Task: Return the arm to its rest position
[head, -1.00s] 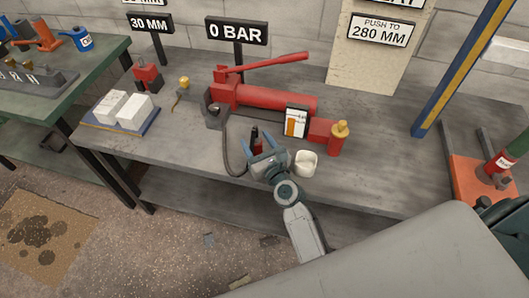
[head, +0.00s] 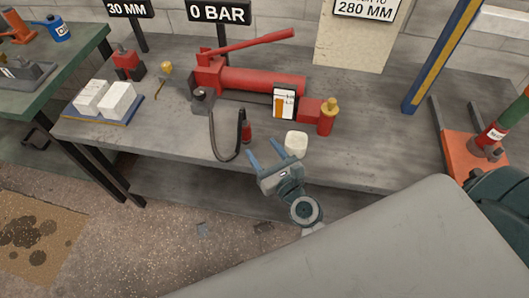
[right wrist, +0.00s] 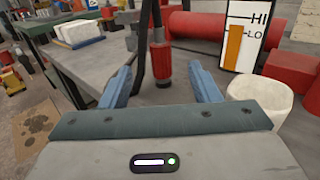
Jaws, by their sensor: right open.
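My right gripper (head: 267,156) has blue fingers, spread apart and empty, at the bench's front edge in the head view. It also shows in the right wrist view (right wrist: 160,76). The red hose coupling (head: 246,132) stands just beyond the fingers, apart from them, on the end of a black hose (head: 214,143). In the right wrist view the coupling (right wrist: 162,66) appears in the gap between the fingers, farther off. The red hand pump (head: 258,81) lies behind it on the grey bench (head: 370,150). My left gripper is in neither view.
A white cup (head: 296,143) stands close to the right finger. A level gauge card (head: 285,102) and a brass-capped red part (head: 327,119) are behind it. White blocks (head: 118,98) sit on a tray at left. The floor (head: 160,225) before the bench looks mostly clear.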

